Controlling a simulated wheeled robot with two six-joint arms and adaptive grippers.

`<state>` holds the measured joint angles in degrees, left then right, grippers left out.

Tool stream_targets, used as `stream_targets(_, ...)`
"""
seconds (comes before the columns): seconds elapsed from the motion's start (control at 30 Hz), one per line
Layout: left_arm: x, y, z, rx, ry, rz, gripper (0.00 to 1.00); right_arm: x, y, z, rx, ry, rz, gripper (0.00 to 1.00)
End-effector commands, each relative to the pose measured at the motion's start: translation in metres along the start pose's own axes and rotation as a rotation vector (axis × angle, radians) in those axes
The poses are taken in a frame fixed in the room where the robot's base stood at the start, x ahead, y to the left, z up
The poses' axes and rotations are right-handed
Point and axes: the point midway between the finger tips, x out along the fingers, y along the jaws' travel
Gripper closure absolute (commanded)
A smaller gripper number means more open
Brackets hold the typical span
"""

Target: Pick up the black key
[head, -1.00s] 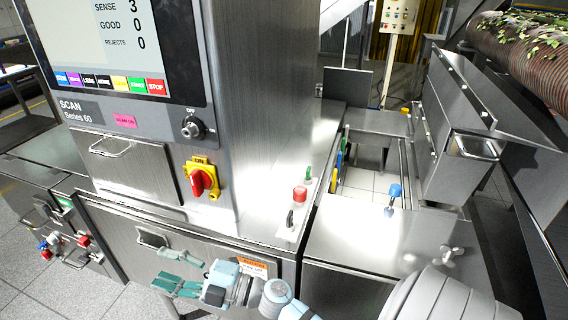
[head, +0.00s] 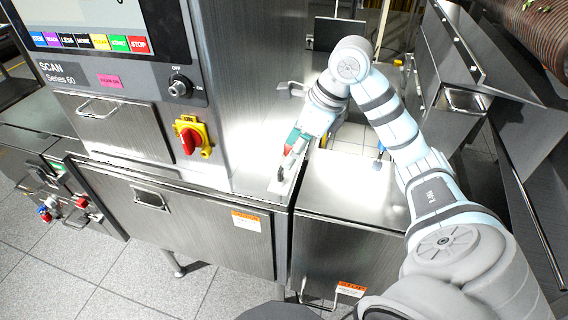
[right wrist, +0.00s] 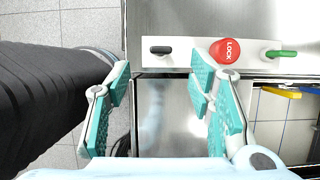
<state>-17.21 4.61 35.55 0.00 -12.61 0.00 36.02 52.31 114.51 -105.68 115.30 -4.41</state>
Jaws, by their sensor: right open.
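The black key (right wrist: 160,50) stands on a pale panel on the machine's metal ledge, left of a red LOCK button (right wrist: 226,51) and a green key (right wrist: 282,53). In the head view the black key (head: 280,173) shows near the ledge's front corner. My right gripper (right wrist: 160,88) is open and empty; its teal fingers lie to either side of the black key's line in the wrist view. The key appears beyond the fingertips, with no visible contact. In the head view the right gripper (head: 290,150) hangs over the panel and partly covers the button. My left gripper is out of view.
A red and yellow rotary switch (head: 191,138) sits on the machine front. A blue-topped part (head: 379,152) stands right of the ledge. Yellow and blue handles (right wrist: 281,92) show at the right in the wrist view. The metal cover (head: 345,205) is mostly clear.

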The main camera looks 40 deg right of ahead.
Motion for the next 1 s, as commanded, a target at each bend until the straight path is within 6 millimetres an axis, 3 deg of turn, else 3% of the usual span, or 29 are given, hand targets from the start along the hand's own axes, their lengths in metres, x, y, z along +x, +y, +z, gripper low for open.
stream_targets(0.03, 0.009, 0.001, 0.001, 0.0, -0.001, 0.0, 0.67, 0.018, 0.001, -0.002, 0.002, 0.0, 0.005, 0.52)
stream_targets(0.27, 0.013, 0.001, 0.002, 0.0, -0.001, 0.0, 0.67, 0.048, 0.001, -0.002, 0.004, 0.002, 0.005, 0.52)
stream_targets(0.43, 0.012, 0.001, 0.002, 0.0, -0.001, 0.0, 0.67, 0.081, 0.0, -0.003, 0.004, 0.001, 0.006, 0.52)
stream_targets(0.7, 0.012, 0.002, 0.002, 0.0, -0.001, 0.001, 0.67, 0.089, -0.001, -0.003, 0.004, 0.001, 0.002, 0.52)
stream_targets(0.93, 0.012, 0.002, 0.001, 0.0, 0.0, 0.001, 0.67, 0.089, 0.0, -0.003, 0.004, 0.0, 0.003, 0.88)
stream_targets(1.0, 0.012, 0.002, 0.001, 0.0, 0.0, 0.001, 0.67, 0.089, 0.0, -0.003, 0.004, 0.0, 0.003, 0.92)
